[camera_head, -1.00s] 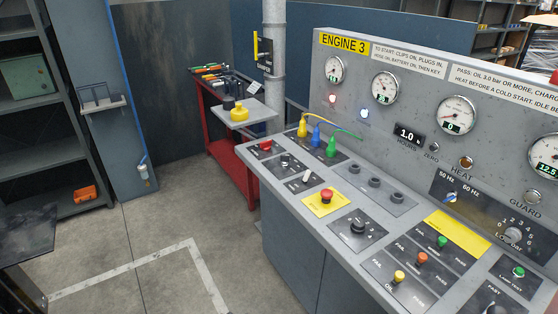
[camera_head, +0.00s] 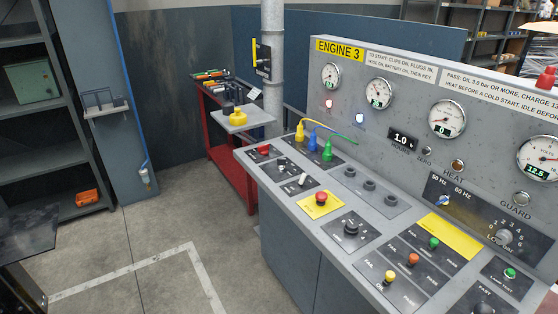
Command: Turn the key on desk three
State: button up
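Desk three is the grey console (camera_head: 268,181) with a sloping control top and an upright panel marked "ENGINE 3" (camera_head: 339,50). Its top carries a black rotary switch (camera_head: 351,228) on a dark plate and a small pale lever switch (camera_head: 303,180) on another dark plate. I cannot tell which control is the key; the labels are too small to read. A red mushroom button (camera_head: 321,197) sits on a yellow plate between these two. My gripper does not show in this view.
Yellow, blue and green plugs (camera_head: 328,151) with cables stand at the desk's far end. Shelves (camera_head: 40,150) stand left. The floor (camera_head: 140,240) before the desk is clear.

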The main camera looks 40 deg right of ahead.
aim_at(281, 162)
jog(key=z, duration=0.1)
jog(key=i, duration=0.95)
jog(key=u, duration=0.1)
